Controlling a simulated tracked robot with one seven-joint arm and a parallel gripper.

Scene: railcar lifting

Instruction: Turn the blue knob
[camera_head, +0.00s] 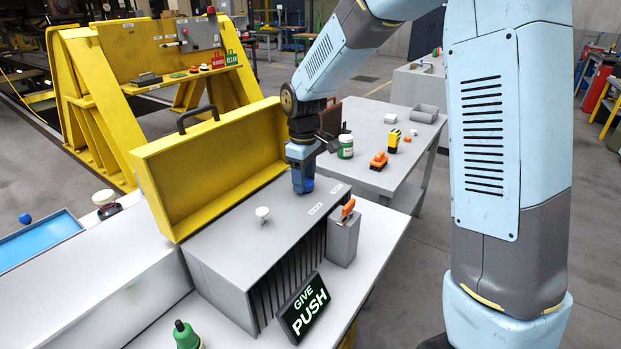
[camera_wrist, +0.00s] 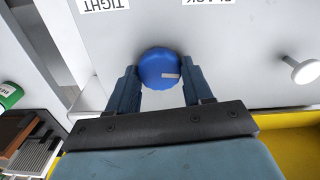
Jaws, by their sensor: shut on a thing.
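The blue knob (camera_wrist: 161,69) is round with a small pale mark on its face, set on top of a grey cabinet (camera_head: 225,255). It shows in the head view (camera_head: 303,184) just under my gripper (camera_head: 302,170). In the wrist view my gripper (camera_wrist: 161,88) has one finger on each side of the knob and is shut on it. The labels TIGHT (camera_wrist: 104,4) and SLACK lie on the grey surface near the knob; SLACK is cut off by the frame edge.
A white knob (camera_head: 262,213) stands on the same cabinet top. A yellow open lid with a black handle (camera_head: 205,165) rises behind. A GIVE PUSH sign (camera_head: 304,306) and a grey box with an orange-handled tool (camera_head: 343,240) stand in front. A green-lidded jar (camera_head: 346,147) is on the table beyond.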

